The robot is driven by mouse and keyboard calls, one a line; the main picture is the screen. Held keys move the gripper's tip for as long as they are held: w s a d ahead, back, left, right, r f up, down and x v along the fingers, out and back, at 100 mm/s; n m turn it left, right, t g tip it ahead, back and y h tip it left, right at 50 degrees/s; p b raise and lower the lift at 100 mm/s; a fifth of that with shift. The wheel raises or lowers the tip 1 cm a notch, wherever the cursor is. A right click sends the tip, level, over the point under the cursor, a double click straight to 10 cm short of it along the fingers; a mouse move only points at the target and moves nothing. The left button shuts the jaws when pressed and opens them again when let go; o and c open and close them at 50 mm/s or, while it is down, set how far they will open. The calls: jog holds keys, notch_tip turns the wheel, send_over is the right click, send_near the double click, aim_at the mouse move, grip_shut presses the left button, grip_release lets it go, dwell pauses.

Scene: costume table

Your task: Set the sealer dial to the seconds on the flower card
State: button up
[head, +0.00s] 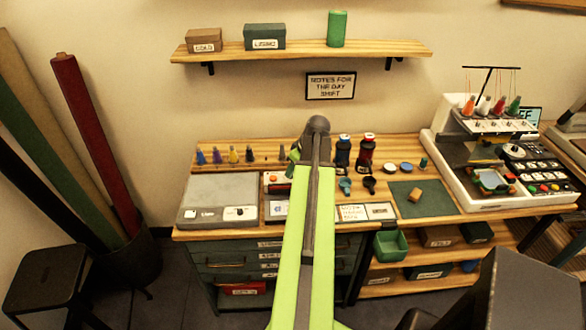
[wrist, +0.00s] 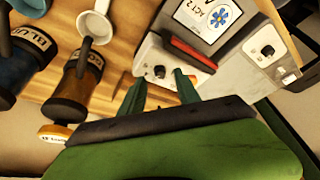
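The sealer, a white unit with a red bar, lies under my gripper (wrist: 160,80) in the wrist view (wrist: 183,60). Its small dark dial (wrist: 158,72) shows between and just beyond the green fingertips. The fingers are apart and nothing is between them that I can see held. The dial's setting is too small to read. The flower card (wrist: 207,18), white with a blue flower, lies beside the sealer; "ACT 2" is legible, but I see no clear seconds figure. In the head view the sealer (head: 277,184) is partly behind my arm, and my gripper is mostly hidden.
A grey unit (head: 220,190) with its own dial stands left of the sealer. Dark bottles (head: 343,152) and two small scoops stand to the right, close to my arm. Small cones line the back ledge. A green mat (head: 422,202) and a sewing machine (head: 490,135) are further right.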

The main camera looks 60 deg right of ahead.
jog(key=p+v, duration=1.2)
jog(key=v, duration=0.3)
jog(key=shift+p, duration=0.35)
jog(key=shift+s, duration=0.1)
